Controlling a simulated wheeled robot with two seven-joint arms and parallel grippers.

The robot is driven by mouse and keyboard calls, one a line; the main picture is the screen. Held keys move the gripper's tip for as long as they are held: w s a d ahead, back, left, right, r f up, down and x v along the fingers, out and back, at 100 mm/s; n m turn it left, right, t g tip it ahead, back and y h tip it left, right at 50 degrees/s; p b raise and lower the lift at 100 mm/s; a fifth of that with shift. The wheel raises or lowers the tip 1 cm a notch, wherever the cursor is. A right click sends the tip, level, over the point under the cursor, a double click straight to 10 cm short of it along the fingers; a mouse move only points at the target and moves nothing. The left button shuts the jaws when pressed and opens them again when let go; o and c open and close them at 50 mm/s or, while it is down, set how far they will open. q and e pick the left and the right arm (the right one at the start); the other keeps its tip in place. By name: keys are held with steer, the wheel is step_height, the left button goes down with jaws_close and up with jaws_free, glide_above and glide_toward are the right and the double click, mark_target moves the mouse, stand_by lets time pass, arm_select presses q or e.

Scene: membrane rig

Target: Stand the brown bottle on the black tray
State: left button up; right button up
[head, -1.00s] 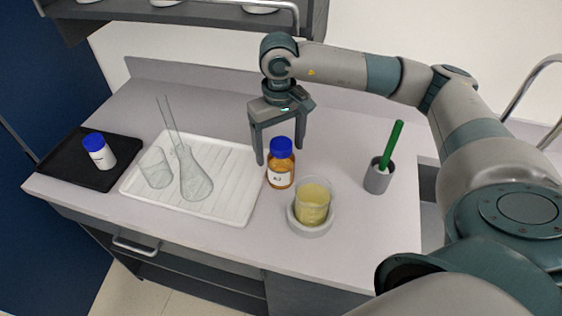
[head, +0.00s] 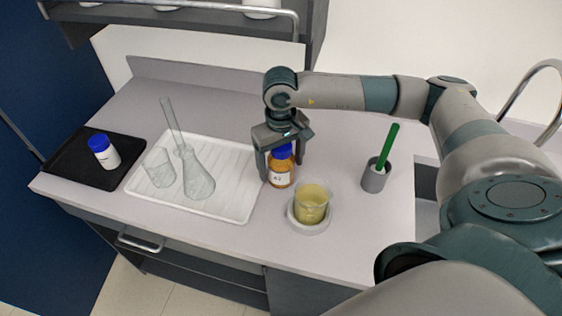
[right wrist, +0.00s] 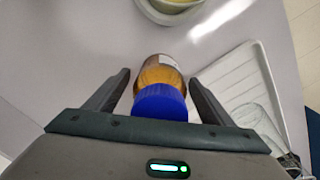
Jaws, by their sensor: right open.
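The brown bottle (head: 281,178) with a blue cap and white label stands upright on the grey worktop, just right of the white drying rack. My right gripper (head: 281,172) is open and straddles the bottle from above, one finger on each side. In the right wrist view the bottle (right wrist: 160,78) lies between the two open fingers (right wrist: 158,92), with a gap to each. The black tray (head: 70,172) lies at the far left of the worktop and holds a white bottle with a blue cap (head: 103,151). My left gripper is out of view.
The white rack (head: 228,199) holds a glass beaker and flask (head: 197,179) and lies between the brown bottle and the tray. A beaker of yellow liquid (head: 312,203) sits in a round base in front. A grey cup (head: 374,178) with a green stick stands right.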

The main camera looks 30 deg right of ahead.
steer(key=c, duration=1.5)
steer(key=shift+o, duration=0.2)
steer(key=shift+r, duration=0.2)
steer(key=shift+r+b, duration=0.25)
steer(key=shift+b, duration=0.05)
step_height(320, 180, up, 8)
steer(key=b, duration=0.3)
steer(key=shift+r, duration=0.6)
